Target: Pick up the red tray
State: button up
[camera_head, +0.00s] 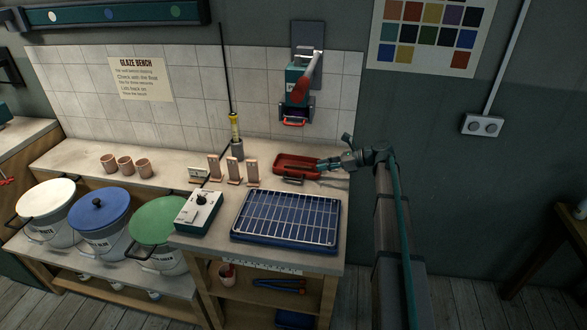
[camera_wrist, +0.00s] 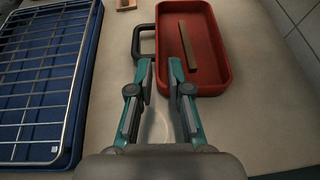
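The red tray (camera_head: 288,161) lies on the bench top below the wall-mounted device. In the wrist view the red tray (camera_wrist: 218,55) is a shallow rectangular tray with a brown bar (camera_wrist: 187,48) lying inside it. A dark square handle (camera_wrist: 144,42) sits beside its left wall. My gripper (camera_head: 325,164) reaches in from the right at the tray's right end. In the wrist view my gripper (camera_wrist: 160,72) is open, with its fingers apart and a gap between them. The right fingertip is close to the tray's near left corner; I cannot tell whether it touches.
A blue tray with a wire rack (camera_head: 287,217) lies on the bench in front, left of my gripper in the wrist view. A control box (camera_head: 199,211), small upright test tiles (camera_head: 233,170) and a holder with a yellow-handled rod (camera_head: 236,147) stand left. The wall is close behind.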

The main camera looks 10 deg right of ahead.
aim_at(310, 178)
jog(key=p+x, duration=0.1)
jog(key=x, duration=0.4)
jog(key=shift+a, duration=0.15)
jog(key=shift+s+p+x, duration=0.15)
jog(key=shift+p+x, duration=0.55)
jog(key=shift+x, duration=0.65)
jog(key=shift+s+p+x, duration=0.1)
jog(key=shift+p+x, duration=0.6)
jog(key=shift+x, duration=0.7)
jog(key=shift+f, duration=0.15)
grip_shut()
